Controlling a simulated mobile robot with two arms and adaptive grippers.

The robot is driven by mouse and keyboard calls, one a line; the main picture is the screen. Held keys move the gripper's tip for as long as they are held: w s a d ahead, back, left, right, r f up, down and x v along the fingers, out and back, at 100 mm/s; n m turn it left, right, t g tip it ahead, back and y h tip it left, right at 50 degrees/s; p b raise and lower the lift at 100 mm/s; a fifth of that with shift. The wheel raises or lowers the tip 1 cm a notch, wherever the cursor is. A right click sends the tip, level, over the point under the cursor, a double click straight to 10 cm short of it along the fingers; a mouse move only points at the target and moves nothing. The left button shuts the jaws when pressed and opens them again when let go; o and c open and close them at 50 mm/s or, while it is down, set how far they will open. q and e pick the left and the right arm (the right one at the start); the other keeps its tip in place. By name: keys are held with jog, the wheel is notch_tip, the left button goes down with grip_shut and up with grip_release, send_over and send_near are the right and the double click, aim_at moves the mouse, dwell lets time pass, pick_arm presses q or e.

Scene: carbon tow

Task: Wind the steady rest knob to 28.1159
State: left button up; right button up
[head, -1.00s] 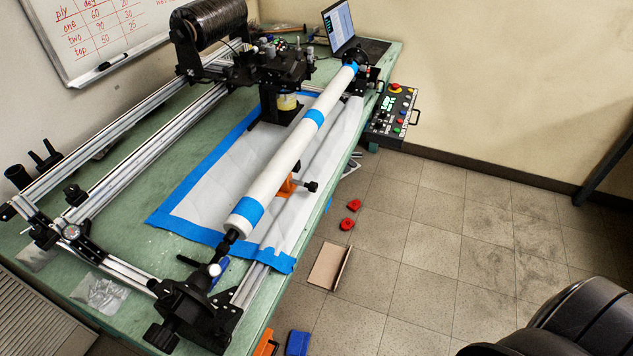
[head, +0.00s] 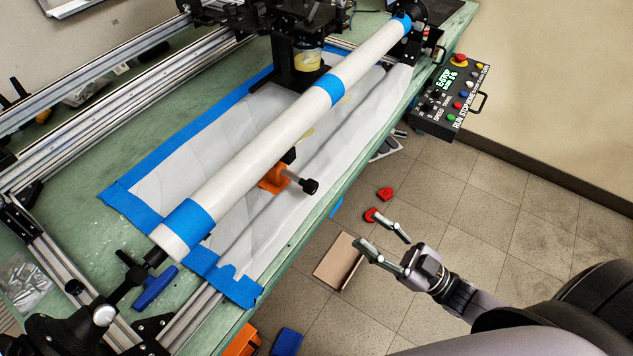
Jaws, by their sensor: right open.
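The steady rest is an orange block (head: 274,178) under the middle of the long white tube (head: 265,130). Its black knob (head: 309,187) sticks out on a short shaft toward the lower right, over the white sheet. No scale or number on the knob can be read. My right gripper (head: 378,232) is open and empty, with its two fingers pointing up and left. It is to the lower right of the knob, past the table's front edge in the picture, and apart from it. My left gripper is out of view.
The tube has blue tape bands and spans the winding frame. A control box (head: 449,98) hangs at the table's right end. Red parts (head: 385,194), a brown board (head: 337,262) and a blue bin (head: 287,342) lie below the table edge. Air between gripper and knob looks clear.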

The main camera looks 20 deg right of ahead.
aim_at(315, 190)
jog(key=p+x, duration=0.1)
jog(key=x, duration=1.4)
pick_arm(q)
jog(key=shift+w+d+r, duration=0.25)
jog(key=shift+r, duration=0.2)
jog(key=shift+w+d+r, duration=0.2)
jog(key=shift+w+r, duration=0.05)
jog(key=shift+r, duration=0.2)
pick_arm(e)
jog(key=shift+w+a+r, duration=0.1)
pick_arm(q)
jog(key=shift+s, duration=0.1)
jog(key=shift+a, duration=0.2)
pick_arm(e)
grip_shut()
